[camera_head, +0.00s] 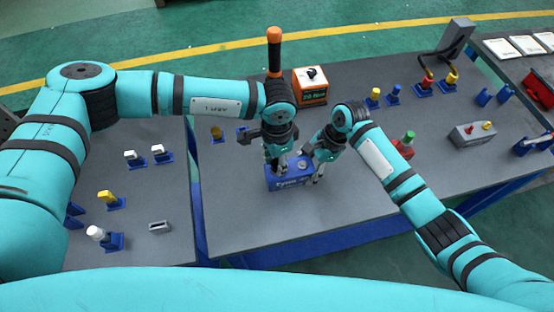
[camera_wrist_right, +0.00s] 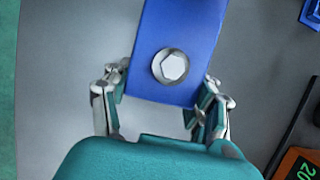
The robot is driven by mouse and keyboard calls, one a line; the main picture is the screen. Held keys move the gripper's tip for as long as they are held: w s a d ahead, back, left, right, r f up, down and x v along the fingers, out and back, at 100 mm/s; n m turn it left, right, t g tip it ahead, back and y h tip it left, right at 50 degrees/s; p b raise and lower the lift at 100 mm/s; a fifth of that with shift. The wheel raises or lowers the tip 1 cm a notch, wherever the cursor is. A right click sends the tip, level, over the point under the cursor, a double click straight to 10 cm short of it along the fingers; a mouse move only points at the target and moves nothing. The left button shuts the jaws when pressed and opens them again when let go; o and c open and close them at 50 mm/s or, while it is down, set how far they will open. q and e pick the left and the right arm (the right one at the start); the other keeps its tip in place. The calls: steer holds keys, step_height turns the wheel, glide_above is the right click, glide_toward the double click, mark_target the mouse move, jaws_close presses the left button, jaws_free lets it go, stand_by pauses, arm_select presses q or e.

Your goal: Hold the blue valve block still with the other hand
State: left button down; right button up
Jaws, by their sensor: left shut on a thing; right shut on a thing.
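The blue valve block (camera_head: 290,182) stands on the grey table in the head view. In the right wrist view the blue valve block (camera_wrist_right: 180,25) has a silver hex bolt (camera_wrist_right: 171,67) on its top. My right gripper (camera_head: 314,165) is at the block's right end; in the wrist view my right gripper (camera_wrist_right: 158,105) has a finger on each side of it, shut on it. My left gripper (camera_head: 276,167) points down over the block's left part and is shut. An orange-handled tool (camera_head: 274,50) rises in line behind my left wrist; its lower part and the left grip are hidden.
A red and green item (camera_head: 405,143) and a grey box with knobs (camera_head: 472,133) are to the right. Blue holders stand along the back. The table front of the block is clear.

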arm_select(q)
steer(key=c, duration=0.9)
jaws_free()
steer(key=shift+c, duration=0.8)
